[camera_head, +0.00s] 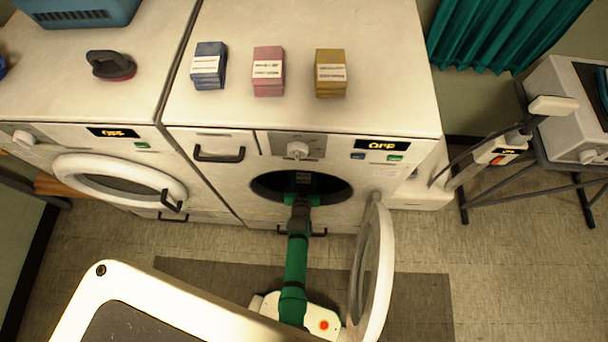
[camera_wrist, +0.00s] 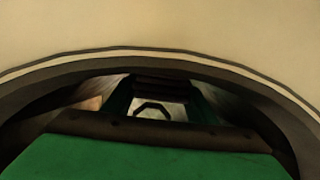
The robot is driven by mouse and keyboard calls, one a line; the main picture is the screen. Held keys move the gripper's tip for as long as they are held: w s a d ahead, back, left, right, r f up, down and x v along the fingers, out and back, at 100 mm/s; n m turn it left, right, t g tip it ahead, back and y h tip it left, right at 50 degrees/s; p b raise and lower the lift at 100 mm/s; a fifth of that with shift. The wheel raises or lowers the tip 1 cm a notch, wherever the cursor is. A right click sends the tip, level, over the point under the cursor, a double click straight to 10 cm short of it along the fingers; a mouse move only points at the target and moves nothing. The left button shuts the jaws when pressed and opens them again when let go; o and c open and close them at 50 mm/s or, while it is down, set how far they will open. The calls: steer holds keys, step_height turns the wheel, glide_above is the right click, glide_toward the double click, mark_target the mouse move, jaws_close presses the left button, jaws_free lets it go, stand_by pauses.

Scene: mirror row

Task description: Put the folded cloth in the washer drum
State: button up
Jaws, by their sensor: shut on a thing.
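The washer with the open drum has a dark round opening (camera_head: 268,187), and its round door (camera_head: 372,270) stands swung open to the right. My green arm reaches into this opening. My gripper (camera_head: 302,183) is at the drum mouth, partly in shadow, and its fingertips are hidden in the head view. In the wrist view the drum rim (camera_wrist: 150,55) arches above my green hand. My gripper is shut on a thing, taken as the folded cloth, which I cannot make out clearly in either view.
Blue (camera_head: 208,66), pink (camera_head: 268,72) and yellow (camera_head: 331,74) folded stacks sit on the washer top. A second washer with a closed door (camera_head: 120,181) stands to the left. A stand with a machine (camera_head: 567,105) is at the right. The open door edges close to my arm.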

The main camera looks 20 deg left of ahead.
steer(key=shift+f, duration=0.15)
steer(key=o, duration=1.1)
